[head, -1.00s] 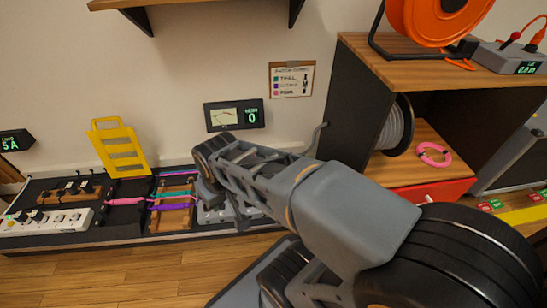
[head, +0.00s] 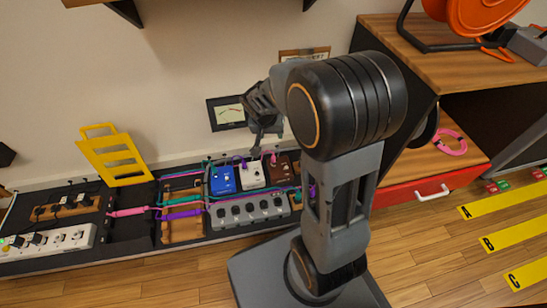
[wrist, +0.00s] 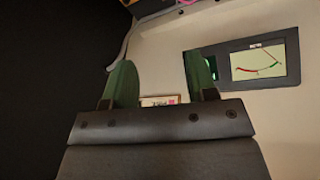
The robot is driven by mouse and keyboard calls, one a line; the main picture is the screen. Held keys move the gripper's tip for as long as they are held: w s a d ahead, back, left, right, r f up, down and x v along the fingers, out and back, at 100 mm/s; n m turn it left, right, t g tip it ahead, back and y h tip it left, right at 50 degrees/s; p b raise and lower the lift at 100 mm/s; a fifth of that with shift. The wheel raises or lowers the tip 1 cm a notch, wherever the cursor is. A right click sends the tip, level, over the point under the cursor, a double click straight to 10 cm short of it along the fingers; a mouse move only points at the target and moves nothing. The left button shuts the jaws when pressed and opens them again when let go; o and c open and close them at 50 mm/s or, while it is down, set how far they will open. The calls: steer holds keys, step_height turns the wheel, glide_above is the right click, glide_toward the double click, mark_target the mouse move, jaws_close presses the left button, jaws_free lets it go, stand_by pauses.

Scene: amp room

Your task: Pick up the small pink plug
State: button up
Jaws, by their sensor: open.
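A small pink plug (head: 273,159) stands at the top of the brown pedal (head: 283,171) on the pedalboard in the head view. My gripper (head: 259,147) is above the pedals, near the wall meter; the head view does not clearly show whether it touches the plug. In the wrist view my gripper (wrist: 161,80) has its two green fingers wide apart, with nothing between them. The plug does not show in the wrist view.
A blue pedal (head: 222,180) and a white pedal (head: 250,175) stand left of the brown one. The wall meter (wrist: 265,65) is close by. A yellow rack (head: 115,157) stands left. The wooden cabinet (head: 470,80) with a pink cable coil (head: 449,143) is right.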

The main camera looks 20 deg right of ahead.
steer(key=w+d+f+m+h+p, duration=0.15)
steer(key=w+f+m, duration=0.25)
steer(key=w+f, duration=0.55)
steer(key=m+p, duration=0.1)
glide_toward(273, 156)
steer(key=shift+y, duration=0.45)
steer(key=b+x, duration=0.1)
steer(key=x, duration=0.4)
steer(key=shift+d+b, duration=0.4)
steer(key=shift+b+x, duration=1)
steer(key=shift+x, duration=1.85)
jaws_close()
steer(key=shift+r, duration=0.15)
